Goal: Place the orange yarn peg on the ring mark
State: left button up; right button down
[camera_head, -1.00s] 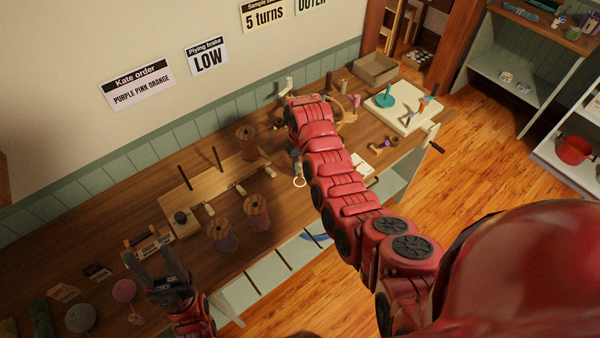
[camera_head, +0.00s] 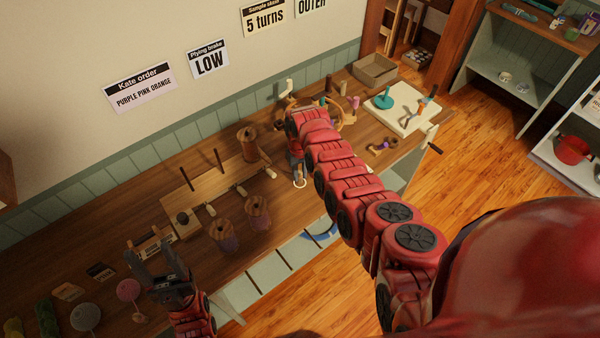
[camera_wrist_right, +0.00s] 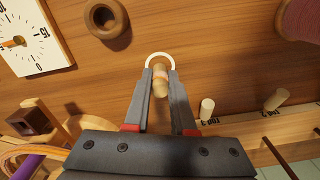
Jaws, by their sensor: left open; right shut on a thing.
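The orange yarn peg (camera_wrist_right: 160,82) is a short pale wooden peg with an orange band, seen in the right wrist view. My right gripper (camera_wrist_right: 160,74) is shut on it, one finger on each side. The ring mark (camera_wrist_right: 160,55) is a white ring on the wooden bench. The peg's far end overlaps its opening in that view; I cannot tell whether it touches the bench. In the head view the ring mark (camera_head: 300,183) shows just below my right gripper (camera_head: 297,174), where the peg is hard to make out. My left gripper (camera_head: 155,250) is open and empty over the bench's left part.
A wooden board (camera_head: 183,228) with pale pegs lies left of the ring mark, near several yarn spools (camera_head: 257,212). A dial card (camera_wrist_right: 40,42) and a brown wooden ring-shaped piece (camera_wrist_right: 106,18) lie nearby. Bare bench surrounds the ring mark's far side.

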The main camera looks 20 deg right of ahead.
jog(key=c, duration=1.2)
grip_release()
jog(key=shift+f, duration=0.2)
jog(key=o, duration=0.4)
jog(key=shift+o, duration=0.2)
jog(key=shift+r, duration=0.1)
